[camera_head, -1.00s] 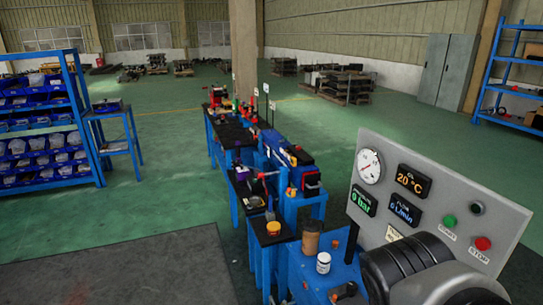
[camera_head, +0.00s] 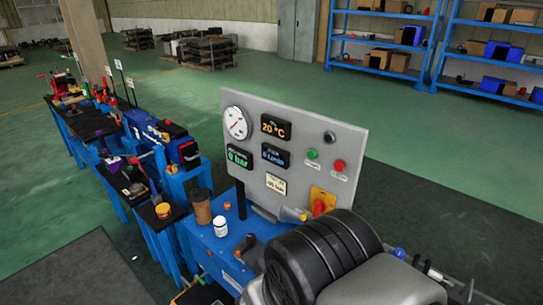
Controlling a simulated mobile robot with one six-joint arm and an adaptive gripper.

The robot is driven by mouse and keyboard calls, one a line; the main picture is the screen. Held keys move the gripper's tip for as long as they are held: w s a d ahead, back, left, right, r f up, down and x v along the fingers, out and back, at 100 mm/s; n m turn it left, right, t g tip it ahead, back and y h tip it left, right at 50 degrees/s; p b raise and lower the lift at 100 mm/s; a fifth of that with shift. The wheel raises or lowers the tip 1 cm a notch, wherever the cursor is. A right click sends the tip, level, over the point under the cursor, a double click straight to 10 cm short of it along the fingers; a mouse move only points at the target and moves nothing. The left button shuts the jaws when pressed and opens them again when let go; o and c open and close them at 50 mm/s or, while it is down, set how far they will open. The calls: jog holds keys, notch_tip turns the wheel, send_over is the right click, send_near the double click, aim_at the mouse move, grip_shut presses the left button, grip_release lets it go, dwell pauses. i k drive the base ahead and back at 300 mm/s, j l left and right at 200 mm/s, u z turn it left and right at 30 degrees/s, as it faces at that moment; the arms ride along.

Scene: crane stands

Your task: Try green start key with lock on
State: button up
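A grey control panel (camera_head: 290,120) stands upright at the middle of the head view, on the blue bench. The green start key (camera_head: 312,154) is a small round button on its right part, with the red stop button (camera_head: 339,165) to its right. A dark round socket, perhaps a lock (camera_head: 329,137), sits above them. A red rotary switch on a yellow plate (camera_head: 321,204) is low on the panel, partly behind my arm. My arm's black and grey links fill the lower right. My gripper cannot be made out.
A white jar (camera_head: 220,226) and a brown cup (camera_head: 201,206) stand on the blue bench (camera_head: 205,250) left of the panel. More benches run back to the left. Blue shelves (camera_head: 385,43) with boxes are at the far right. The green floor between is open.

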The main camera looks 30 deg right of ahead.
aim_at(312, 154)
jog(key=z, duration=1.05)
